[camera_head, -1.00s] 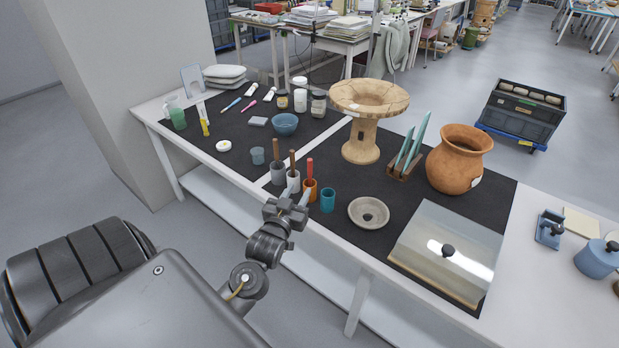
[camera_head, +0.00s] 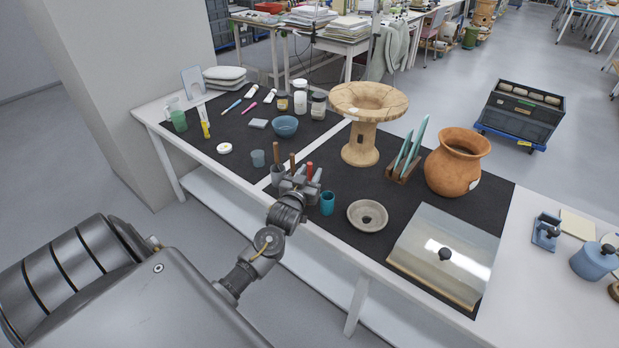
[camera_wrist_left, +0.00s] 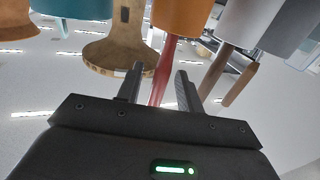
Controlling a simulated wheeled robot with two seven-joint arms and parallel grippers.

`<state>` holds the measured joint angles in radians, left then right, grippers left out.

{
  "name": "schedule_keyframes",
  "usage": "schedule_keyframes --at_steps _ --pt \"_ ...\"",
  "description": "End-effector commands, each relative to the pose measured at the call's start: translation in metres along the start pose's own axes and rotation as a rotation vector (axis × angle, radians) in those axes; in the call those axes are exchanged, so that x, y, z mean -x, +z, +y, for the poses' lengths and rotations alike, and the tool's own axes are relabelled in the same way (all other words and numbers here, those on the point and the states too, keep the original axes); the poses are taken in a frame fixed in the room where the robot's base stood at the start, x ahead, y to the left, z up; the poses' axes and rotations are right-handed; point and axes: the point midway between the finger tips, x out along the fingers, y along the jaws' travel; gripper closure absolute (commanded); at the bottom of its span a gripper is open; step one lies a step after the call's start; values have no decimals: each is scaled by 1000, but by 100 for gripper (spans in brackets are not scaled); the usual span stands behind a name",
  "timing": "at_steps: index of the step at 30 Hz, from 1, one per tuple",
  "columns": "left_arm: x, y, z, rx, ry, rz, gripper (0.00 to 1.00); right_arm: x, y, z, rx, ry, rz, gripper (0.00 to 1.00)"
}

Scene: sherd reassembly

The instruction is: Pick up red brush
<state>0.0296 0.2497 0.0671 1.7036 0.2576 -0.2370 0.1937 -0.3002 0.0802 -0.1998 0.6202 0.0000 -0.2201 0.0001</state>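The red brush (camera_head: 309,169) shows as a red handle tip just beyond my left gripper. In the left wrist view its red handle (camera_wrist_left: 163,72) stands between the two fingers and comes out of an orange cup (camera_wrist_left: 181,17). My left gripper (camera_head: 303,182) is at the front edge of the black mat. It is open, and in the wrist view its fingers (camera_wrist_left: 160,88) lie either side of the handle with gaps visible. The gripper hides most of the orange cup in the head view. My right gripper is not in view.
Grey cups with brown-handled brushes (camera_head: 276,154) stand close left of the gripper. A teal cup (camera_head: 327,203) stands close right. A stone dish (camera_head: 367,216), wooden stand (camera_head: 360,147) and terracotta pot (camera_head: 457,165) are farther right. A blue bowl (camera_head: 285,125) lies behind.

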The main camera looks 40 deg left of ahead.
Motion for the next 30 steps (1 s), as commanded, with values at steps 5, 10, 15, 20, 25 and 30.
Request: schedule_keyframes --at_steps 5,10,15,20,25,30 --pt "-4 0 0 0 1 0 63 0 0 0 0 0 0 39" --pt "-4 0 0 0 1 0 71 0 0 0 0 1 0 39" --pt "-4 0 0 0 0 0 93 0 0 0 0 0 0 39" --pt "-4 0 0 0 0 0 100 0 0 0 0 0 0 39" --pt "-4 0 0 0 0 0 100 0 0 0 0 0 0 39" --pt "-4 -18 0 0 0 3 100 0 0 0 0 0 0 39"
